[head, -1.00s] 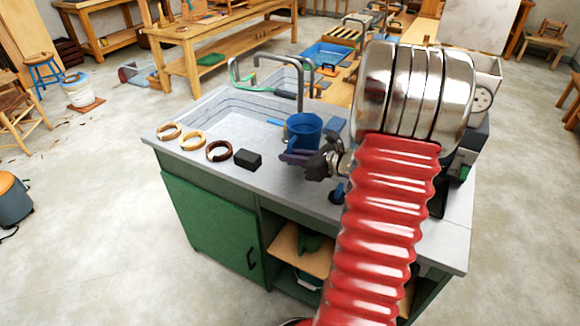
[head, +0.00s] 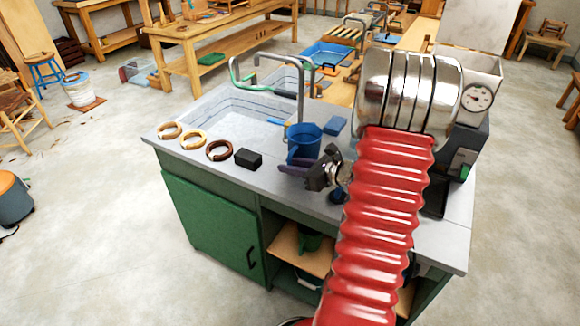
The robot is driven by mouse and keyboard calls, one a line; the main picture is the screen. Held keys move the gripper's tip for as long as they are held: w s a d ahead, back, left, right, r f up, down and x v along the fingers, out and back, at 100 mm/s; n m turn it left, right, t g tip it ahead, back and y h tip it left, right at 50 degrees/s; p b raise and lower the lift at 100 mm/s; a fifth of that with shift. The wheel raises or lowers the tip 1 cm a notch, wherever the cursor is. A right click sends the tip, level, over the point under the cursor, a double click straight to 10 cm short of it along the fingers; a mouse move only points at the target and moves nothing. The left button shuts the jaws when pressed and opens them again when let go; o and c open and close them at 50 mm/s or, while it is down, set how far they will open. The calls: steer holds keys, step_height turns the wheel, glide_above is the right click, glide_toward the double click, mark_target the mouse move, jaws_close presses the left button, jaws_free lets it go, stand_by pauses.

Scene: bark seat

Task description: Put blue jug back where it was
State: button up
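The blue jug (head: 304,143) is upright above or on the grey counter (head: 290,195), between the sink and my arm. My gripper (head: 294,169) is at the near side of the jug, with its dark purple fingers against the jug's lower part. It appears shut on the jug, since the two have moved together; the exact contact is partly hidden. I cannot tell whether the jug's base touches the counter.
A sink (head: 235,110) with a curved tap (head: 299,90) lies behind. Several rings and a black block (head: 248,158) line the counter's front left. A blue sponge-like block (head: 335,126) is right of the jug. A dial scale (head: 478,97) stands at right.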

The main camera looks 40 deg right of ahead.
steer(key=shift+o, duration=0.7)
steer(key=shift+r, duration=0.15)
steer(key=v, duration=1.2)
